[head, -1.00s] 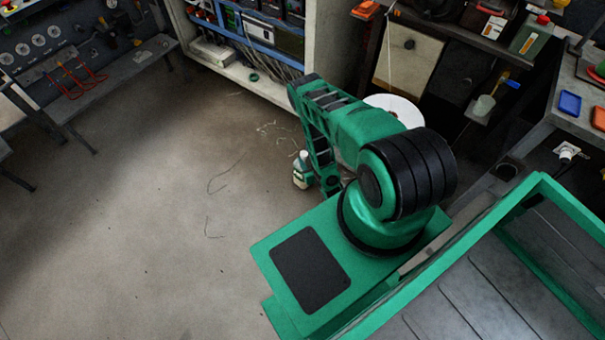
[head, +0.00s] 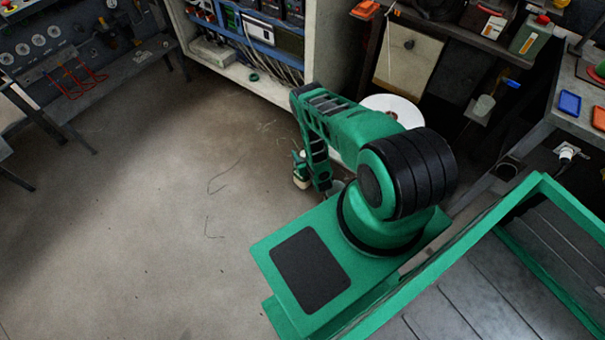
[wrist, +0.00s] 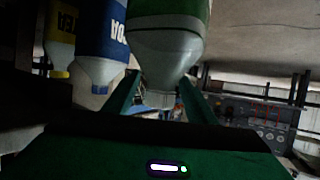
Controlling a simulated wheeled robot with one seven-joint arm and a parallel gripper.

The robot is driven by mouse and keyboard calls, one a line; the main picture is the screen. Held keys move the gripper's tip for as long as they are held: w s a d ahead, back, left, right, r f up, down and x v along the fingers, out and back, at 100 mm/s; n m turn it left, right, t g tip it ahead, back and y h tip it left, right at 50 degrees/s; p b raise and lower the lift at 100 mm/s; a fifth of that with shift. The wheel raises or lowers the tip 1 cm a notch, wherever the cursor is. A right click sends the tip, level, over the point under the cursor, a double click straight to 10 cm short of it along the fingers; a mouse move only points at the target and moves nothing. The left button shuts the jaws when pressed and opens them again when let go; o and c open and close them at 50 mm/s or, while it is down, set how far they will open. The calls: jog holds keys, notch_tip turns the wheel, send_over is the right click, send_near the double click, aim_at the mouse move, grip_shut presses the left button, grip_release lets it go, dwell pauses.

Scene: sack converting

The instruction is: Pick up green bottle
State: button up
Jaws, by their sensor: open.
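The green bottle (wrist: 168,16) fills the upper middle of the wrist view, which looks upside down. It has a green label and a pale, tapering shoulder. My gripper (wrist: 159,84) is open, with one green finger on each side of the bottle's neck. I cannot tell whether either finger touches it. The rest is hidden.
A blue-labelled bottle (wrist: 101,35) stands close beside the green one in the wrist view, with a yellow-labelled bottle (wrist: 62,25) beyond it. A white disc (head: 392,106) and a shelf cabinet (head: 262,80) lie behind my arm. The floor (head: 150,220) at left is open.

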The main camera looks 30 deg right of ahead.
jog(key=shift+w+d+f, duration=0.15)
jog(key=shift+w+f, duration=0.05)
jog(key=shift+w, duration=0.3)
grip_shut()
dwell(1.1)
